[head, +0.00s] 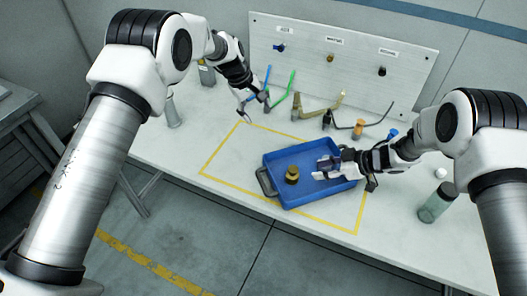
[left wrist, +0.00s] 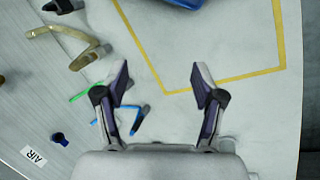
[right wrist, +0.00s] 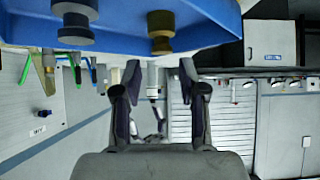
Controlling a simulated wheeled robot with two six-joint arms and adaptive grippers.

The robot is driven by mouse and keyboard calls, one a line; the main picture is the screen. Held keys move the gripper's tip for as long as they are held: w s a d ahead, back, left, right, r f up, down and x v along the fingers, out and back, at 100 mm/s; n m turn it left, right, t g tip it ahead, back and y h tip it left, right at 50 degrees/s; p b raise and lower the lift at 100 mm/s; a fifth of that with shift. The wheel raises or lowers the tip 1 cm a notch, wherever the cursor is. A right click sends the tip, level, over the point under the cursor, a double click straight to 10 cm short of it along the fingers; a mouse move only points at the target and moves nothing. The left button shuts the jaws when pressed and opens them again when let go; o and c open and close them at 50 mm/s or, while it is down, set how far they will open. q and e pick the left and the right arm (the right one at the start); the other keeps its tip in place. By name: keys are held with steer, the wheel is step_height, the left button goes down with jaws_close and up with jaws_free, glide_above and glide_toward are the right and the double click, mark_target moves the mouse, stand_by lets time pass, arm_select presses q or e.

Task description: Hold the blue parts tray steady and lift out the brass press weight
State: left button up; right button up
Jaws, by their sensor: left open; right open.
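The blue parts tray (head: 330,190) lies inside a yellow outline on the white table, with a dark handle (head: 267,182) at its left end. The brass press weight (head: 292,174), a spool-shaped piece, stands in the tray's left part; it also shows in the right wrist view (right wrist: 160,32).
A white panel (head: 300,45) with labels stands at the back. Coloured hoses and fittings, including a green one (head: 284,88) and a brass one (head: 318,108), lie before it. A greenish bottle (head: 435,205) stands at the right.

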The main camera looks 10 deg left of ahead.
mark_target(264, 170)
arm_select(q)
steer(key=s+d+f+m+g+y, duration=0.25)
steer(key=s+d+f, duration=0.25)
steer(key=s+f, duration=0.4)
steer(key=shift+y, duration=0.45)
steer(key=f, duration=0.7)
steer(key=shift+a+f, duration=0.3)
steer(key=shift+f, duration=0.05)
jaws_close()
